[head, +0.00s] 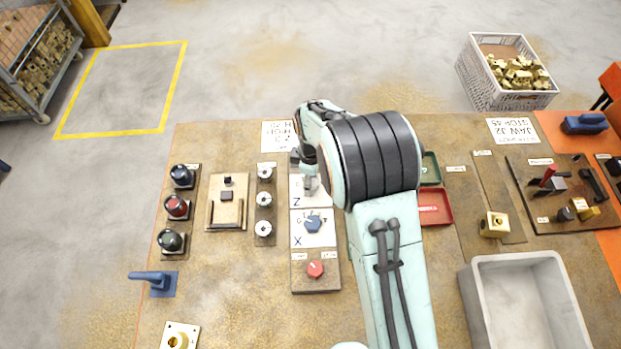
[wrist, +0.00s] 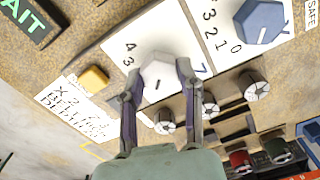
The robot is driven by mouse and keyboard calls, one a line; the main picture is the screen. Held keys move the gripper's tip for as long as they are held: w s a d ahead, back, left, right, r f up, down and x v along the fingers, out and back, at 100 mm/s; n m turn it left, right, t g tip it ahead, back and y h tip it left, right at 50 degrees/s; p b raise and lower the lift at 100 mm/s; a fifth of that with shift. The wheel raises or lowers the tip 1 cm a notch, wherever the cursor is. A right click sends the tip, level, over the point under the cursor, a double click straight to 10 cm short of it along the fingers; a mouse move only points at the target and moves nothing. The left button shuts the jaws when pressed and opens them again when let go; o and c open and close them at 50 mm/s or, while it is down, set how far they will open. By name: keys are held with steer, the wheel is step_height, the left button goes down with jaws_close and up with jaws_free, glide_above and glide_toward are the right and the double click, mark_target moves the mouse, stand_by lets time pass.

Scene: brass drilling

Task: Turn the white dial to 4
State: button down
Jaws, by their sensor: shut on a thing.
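The white dial (wrist: 158,69) sits on a white scale plate in the wrist view, between the two fingers of my gripper (wrist: 157,82). The fingers are shut on its sides.
A blue dial (head: 313,223) on the plate marked X and a red knob (head: 316,268) lie nearer on the same panel. Several silver knobs (head: 264,199) stand in a column to the left. A yellow button (wrist: 95,78) is beside the white dial's plate.

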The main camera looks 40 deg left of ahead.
steer(key=m, duration=0.4)
steer(key=shift+m, duration=0.3)
steer(key=m, duration=0.5)
steer(key=shift+m, duration=0.3)
steer(key=m, duration=0.5)
steer(key=shift+m, duration=2.5)
steer(key=c, duration=0.7)
jaws_free()
